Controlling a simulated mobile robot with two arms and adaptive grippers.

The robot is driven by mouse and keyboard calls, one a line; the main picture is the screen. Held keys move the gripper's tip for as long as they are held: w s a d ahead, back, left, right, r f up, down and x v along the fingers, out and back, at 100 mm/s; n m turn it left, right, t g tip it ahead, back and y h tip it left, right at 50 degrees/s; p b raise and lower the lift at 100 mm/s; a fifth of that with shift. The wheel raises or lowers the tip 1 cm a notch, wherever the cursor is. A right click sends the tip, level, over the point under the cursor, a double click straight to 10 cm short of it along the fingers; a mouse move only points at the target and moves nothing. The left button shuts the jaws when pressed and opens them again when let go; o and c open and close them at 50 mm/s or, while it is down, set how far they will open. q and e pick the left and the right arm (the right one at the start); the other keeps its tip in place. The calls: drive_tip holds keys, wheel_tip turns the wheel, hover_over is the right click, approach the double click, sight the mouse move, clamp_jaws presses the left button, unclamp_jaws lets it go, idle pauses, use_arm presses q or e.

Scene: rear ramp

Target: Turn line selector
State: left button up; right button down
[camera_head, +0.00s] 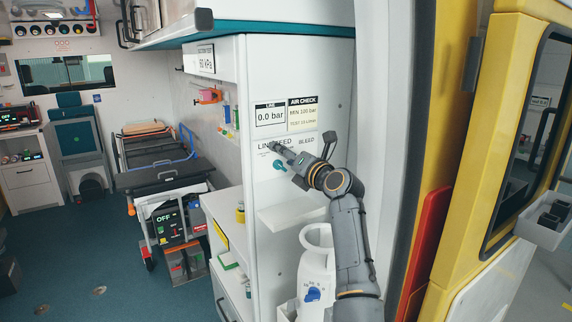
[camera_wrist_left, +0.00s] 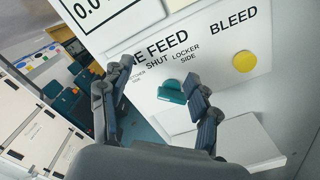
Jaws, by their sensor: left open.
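The teal selector knob (camera_head: 279,165) is on the white panel under the "LINE FEED" lettering; its exact pointing direction is hard to read. In the left wrist view the knob (camera_wrist_left: 171,92) sits below the word "SHUT", with "LOCKER SIDE" to its right. My left gripper (camera_head: 301,143) is open in front of the panel. In the wrist view its fingers (camera_wrist_left: 148,88) are spread, with the knob appearing between them, close to the right finger. I cannot tell whether that finger touches it. The line display (camera_head: 270,115) above reads 0.0 bar. My right gripper is not in view.
A yellow button (camera_wrist_left: 244,62) sits under "BLEED". A white shelf (camera_head: 292,213) juts out below the knob, with a white canister (camera_head: 316,262) under it. An "AIR CHECK" plate (camera_head: 302,114) is above. The yellow door frame (camera_head: 470,150) stands at right.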

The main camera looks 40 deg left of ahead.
use_arm(q)
wheel_tip(320, 180, up, 7)
drive_tip(key=shift+s+f, duration=0.1)
idle(0.7)
